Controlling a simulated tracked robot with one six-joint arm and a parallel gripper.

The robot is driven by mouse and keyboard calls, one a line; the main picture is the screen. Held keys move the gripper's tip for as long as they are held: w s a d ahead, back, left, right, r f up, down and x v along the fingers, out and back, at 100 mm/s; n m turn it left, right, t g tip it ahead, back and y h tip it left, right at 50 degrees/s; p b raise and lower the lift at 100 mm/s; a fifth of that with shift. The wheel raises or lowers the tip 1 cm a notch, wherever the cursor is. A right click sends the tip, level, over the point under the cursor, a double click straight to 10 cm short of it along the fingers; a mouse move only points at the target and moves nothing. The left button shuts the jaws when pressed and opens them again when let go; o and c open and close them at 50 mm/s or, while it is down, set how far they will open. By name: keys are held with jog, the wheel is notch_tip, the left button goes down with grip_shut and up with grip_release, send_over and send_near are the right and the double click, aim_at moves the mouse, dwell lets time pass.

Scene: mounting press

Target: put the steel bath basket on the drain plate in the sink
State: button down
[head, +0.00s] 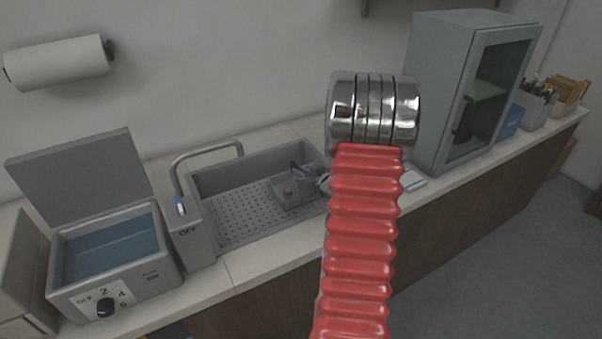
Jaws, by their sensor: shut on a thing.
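The sink (206,182) is set in the counter. The grey perforated drain plate (243,212) covers its floor. The steel bath basket (290,194) is a small grey box at the right end of the sink, over the plate, with something dark purple at its top. I cannot tell whether it touches the plate. My gripper (323,182) shows only as a small metal part at the basket's right side, shut on the basket. My red ribbed arm hides the rest of the gripper and part of the basket's right side.
A water bath (118,270) with its lid up stands left of the sink. A grey tap (180,176) arches at the sink's left end. A glass-fronted cabinet (468,100) stands to the right. The left part of the drain plate is clear.

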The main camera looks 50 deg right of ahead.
jog(key=c, duration=1.8)
grip_release()
jog(key=shift+s+r, duration=0.15)
jog(key=shift+s, duration=0.1)
jog(key=v, duration=1.1)
jog(key=shift+s+a+r, duration=0.1)
jog(key=shift+s, duration=0.15)
